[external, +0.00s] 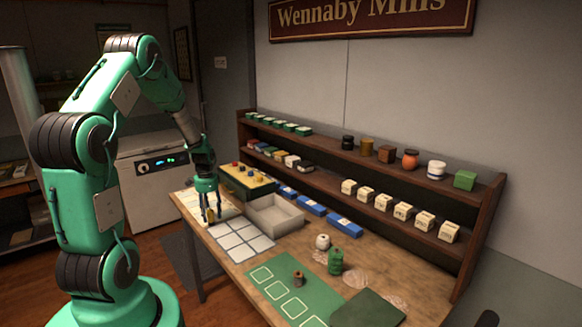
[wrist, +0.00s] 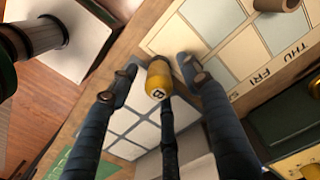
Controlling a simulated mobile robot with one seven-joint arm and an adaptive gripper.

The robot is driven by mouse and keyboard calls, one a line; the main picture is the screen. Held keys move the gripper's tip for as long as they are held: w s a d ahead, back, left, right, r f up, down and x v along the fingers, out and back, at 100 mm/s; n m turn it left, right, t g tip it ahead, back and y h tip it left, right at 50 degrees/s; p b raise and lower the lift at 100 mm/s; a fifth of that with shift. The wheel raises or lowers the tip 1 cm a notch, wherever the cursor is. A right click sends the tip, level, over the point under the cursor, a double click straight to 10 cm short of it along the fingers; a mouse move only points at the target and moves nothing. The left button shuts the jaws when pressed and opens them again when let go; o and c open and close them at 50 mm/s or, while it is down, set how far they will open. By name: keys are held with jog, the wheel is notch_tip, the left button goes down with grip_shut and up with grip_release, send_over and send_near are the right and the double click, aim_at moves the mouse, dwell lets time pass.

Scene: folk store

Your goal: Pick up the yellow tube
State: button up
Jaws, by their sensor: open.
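The yellow tube (wrist: 158,78) has a round pale label with a dark mark on its near end. In the wrist view it lies between the spread fingertips of my gripper (wrist: 156,84). A gap shows between it and the left and right fingertips. The third finger comes up close below it, and I cannot tell if they touch. In the external view my gripper (external: 209,216) points down over the left end of the table, with the yellow tube (external: 210,214) partly hidden among the fingers.
A pale grid sheet (external: 238,240) lies beside my gripper, and a weekday board (wrist: 232,50) shows in the wrist view. A grey open tray (external: 275,220), blue boxes (external: 312,206) and a game box (external: 247,183) stand close by. A green jar (external: 335,262) stands farther right.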

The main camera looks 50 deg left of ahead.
aim_at(210, 210)
jog(key=c, duration=0.9)
jog(key=shift+c, duration=0.2)
jog(key=shift+r, duration=0.15)
jog(key=shift+r, duration=0.5)
jog(key=shift+s+d+r+p, duration=0.15)
jog(key=shift+r+p, duration=0.1)
jog(key=shift+r, duration=0.4)
jog(key=shift+s+d+r+p, duration=0.1)
jog(key=shift+r+p, duration=0.1)
jog(key=shift+r, duration=0.4)
jog(key=s+d+r+p, duration=0.1)
jog(key=s+d, duration=0.9)
jog(key=s, duration=0.1)
jog(key=shift+d, duration=0.25)
jog(key=shift+r, duration=0.15)
